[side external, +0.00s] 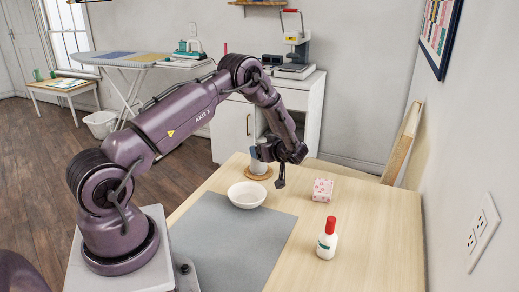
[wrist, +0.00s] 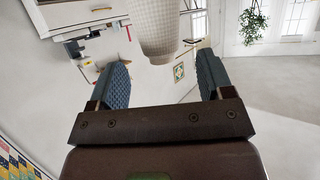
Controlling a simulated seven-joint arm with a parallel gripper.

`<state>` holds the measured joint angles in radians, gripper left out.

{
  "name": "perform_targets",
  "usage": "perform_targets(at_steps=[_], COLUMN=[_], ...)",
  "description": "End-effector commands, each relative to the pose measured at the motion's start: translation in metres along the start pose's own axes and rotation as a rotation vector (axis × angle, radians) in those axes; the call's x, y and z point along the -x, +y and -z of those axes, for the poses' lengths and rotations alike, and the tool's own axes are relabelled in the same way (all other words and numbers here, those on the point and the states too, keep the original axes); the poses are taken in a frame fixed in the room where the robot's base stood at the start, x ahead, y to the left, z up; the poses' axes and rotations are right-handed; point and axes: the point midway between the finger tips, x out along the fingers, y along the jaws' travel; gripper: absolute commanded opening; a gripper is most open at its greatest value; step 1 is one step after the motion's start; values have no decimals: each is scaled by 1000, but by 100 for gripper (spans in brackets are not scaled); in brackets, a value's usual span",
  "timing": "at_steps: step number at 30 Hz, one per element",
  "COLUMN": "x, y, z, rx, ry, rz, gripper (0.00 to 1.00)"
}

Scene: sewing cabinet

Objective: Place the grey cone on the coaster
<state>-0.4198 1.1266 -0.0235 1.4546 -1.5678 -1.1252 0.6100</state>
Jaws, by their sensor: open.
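The grey cone (side external: 256,161) stands upright on the round brown coaster (side external: 258,175) near the table's far edge in the side view. My gripper (side external: 276,166) is just right of the cone and partly overlaps it in that view. In the wrist view the cone (wrist: 159,30) is pale with a fine mesh-like surface, at the top centre, beyond the fingertips. My gripper (wrist: 160,70) is open there, with a wide empty gap between its two blue fingers. The coaster does not show in the wrist view. Whether a finger touches the cone cannot be told.
A white bowl (side external: 247,195) stands in front of the coaster, near the grey mat (side external: 232,240). A pink patterned block (side external: 323,190) and a white bottle with a red cap (side external: 327,240) stand to the right. The table's right front part is bare.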

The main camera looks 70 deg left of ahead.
Motion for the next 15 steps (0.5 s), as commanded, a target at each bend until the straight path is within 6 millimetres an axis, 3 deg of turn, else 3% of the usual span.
perform_targets(at_steps=[6, 15], x=[46, 79], y=[0, 8], z=[0, 8], rx=[-1, 12], ry=[0, -8], rz=[-3, -48], gripper=[74, 74])
